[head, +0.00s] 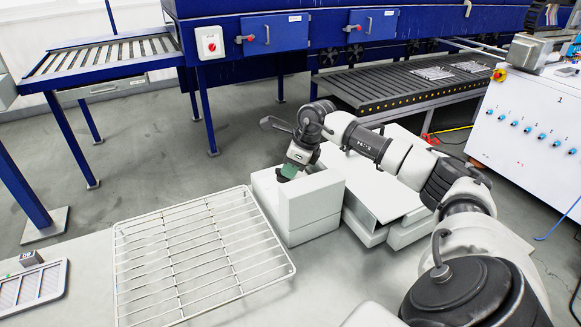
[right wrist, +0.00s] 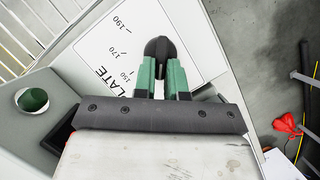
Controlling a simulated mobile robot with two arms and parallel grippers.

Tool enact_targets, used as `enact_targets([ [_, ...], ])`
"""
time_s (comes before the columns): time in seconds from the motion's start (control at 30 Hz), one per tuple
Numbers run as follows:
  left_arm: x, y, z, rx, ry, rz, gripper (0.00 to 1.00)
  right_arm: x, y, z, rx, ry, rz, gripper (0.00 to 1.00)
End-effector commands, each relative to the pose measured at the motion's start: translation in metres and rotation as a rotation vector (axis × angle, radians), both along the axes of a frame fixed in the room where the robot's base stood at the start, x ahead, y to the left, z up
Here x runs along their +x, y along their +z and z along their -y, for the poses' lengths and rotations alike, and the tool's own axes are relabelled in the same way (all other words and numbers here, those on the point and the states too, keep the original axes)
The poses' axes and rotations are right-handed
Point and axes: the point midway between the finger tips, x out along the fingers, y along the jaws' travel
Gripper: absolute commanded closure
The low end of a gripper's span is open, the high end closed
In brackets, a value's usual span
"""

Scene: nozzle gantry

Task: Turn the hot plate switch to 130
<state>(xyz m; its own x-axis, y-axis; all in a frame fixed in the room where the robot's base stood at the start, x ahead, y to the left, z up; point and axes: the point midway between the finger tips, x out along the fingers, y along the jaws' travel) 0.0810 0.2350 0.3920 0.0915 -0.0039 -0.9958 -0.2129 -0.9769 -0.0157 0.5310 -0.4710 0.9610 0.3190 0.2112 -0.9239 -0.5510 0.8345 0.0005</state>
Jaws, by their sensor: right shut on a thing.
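The hot plate unit (head: 312,205) is a white box on the table's right part in the head view. Its white label panel (right wrist: 108,48) in the right wrist view shows "190", "170", "150" and part of "PLATE". A black switch knob (right wrist: 160,46) stands between the green fingers of my right gripper (right wrist: 160,64), which is shut on it. In the head view my right gripper (head: 289,170) reaches down to the unit and the knob is hidden. The knob's pointer and the 130 mark cannot be made out. My left gripper is not in view.
A wire rack (head: 150,262) lies left of the unit, and a grey slotted tray (head: 35,288) is at the far left. Behind stand a blue machine (head: 230,75), a roller conveyor (head: 400,90) and a white control cabinet (head: 530,125). Open floor lies between.

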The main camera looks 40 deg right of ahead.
Motion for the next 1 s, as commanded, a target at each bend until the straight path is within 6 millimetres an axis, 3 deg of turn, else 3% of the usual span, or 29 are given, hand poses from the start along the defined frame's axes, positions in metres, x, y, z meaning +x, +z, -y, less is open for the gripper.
enact_targets([
  [0.43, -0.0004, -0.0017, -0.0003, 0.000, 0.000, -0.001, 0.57, -0.0019, 0.0007, -0.0038, -0.001, -0.241, 0.002, 1.00],
  [1.0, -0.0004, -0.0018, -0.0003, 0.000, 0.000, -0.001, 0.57, -0.0019, 0.0011, -0.0040, -0.001, -0.282, 0.002, 1.00],
])
